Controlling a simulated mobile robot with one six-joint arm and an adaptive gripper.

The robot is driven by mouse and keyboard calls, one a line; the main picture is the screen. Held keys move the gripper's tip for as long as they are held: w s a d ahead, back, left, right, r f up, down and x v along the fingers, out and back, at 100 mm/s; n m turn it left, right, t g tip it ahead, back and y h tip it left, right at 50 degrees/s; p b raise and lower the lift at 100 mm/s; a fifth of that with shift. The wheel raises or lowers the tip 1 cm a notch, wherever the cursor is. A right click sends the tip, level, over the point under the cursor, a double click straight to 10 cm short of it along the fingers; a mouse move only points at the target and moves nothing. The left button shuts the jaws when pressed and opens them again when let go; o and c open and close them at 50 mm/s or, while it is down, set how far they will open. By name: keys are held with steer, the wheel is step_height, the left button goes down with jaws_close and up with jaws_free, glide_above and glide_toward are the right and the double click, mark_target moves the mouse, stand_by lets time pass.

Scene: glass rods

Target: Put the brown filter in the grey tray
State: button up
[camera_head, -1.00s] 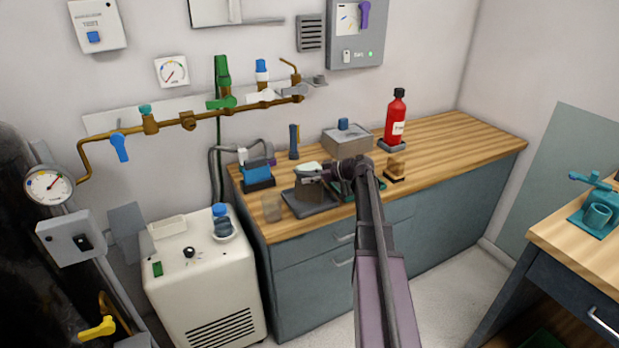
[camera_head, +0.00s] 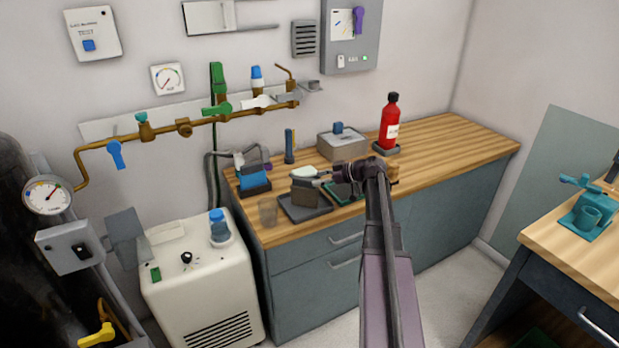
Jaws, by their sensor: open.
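A brown block (camera_head: 305,195), which looks like the brown filter, stands upright on the dark grey tray (camera_head: 318,211) at the left part of the wooden counter. A pale piece shows at the block's top, and I cannot tell whether it belongs to the block or to my gripper. My gripper (camera_head: 318,179) is open, pointing left, at the upper right of the block. Whether its fingers touch the block is too small to tell. My arm hides part of the counter right of the tray.
A green tray (camera_head: 342,193) lies right of the grey tray, partly behind my arm. A clear beaker (camera_head: 268,212) stands to the left. A blue device (camera_head: 254,178), a grey box (camera_head: 340,143) and a red bottle (camera_head: 390,122) stand behind. The right counter end is clear.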

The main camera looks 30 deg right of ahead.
steer(key=p+v, duration=0.2)
steer(key=v, duration=0.4)
steer(key=shift+s+d+r, duration=0.15)
stand_by(0.4)
steer(key=s+a+f+m+g+h, duration=0.1)
steer(key=s+a+f+g, duration=0.15)
steer(key=a, duration=0.45)
steer(key=s+a+f+m+g+h, duration=0.1)
steer(key=a+f+m+g, duration=0.15)
steer(key=a, duration=0.35)
steer(key=s+a+f+g+h, duration=0.1)
steer(key=s+a+f, duration=0.15)
steer(key=a, duration=0.45)
steer(key=s+a+f+m+g+h, duration=0.3)
steer(key=s+a+m+h, duration=0.3)
steer(key=s+a, duration=0.5)
steer(key=shift+s+f+h, duration=0.5)
steer(key=shift+s+f, duration=0.05)
steer(key=shift+s, duration=0.15)
